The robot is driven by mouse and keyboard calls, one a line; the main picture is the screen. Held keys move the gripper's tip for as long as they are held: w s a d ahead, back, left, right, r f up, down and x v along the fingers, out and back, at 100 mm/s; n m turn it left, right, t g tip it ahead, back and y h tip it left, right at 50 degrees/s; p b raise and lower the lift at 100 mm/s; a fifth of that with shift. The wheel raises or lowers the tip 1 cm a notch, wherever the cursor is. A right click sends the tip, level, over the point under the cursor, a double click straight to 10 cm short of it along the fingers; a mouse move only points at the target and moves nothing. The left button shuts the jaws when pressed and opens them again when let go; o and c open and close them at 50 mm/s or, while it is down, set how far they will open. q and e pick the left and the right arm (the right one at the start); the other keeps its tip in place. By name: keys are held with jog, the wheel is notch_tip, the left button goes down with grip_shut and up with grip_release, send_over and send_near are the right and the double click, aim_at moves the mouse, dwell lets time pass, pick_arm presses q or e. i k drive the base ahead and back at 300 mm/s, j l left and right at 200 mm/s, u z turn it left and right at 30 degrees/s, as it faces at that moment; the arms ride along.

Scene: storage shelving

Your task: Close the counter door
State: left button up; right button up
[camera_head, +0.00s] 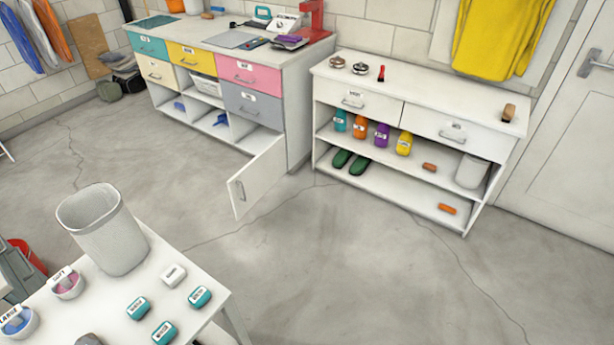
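The counter (225,64) stands at the back with coloured drawers and open compartments below. Its white door (259,178) hangs at the lower right of the counter and is swung wide open, out over the floor. The door's handle (241,190) is on its free left edge. The open compartment (262,140) behind the door shows partly; the door hides part of it. Neither of my grippers is in view.
A white shelf unit (408,128) with bottles and green shoes stands right of the door. A white table (215,285) with a bin (103,230) and several small boxes is at the front left. The concrete floor (290,250) between is clear.

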aim_at(248, 185)
jog(key=i+u, duration=0.4)
jog(key=i, duration=0.2)
jog(key=i+l+u, duration=0.1)
jog(key=l, duration=0.6)
jog(key=i+l, duration=0.1)
jog(key=l, duration=0.55)
jog(key=u, duration=0.05)
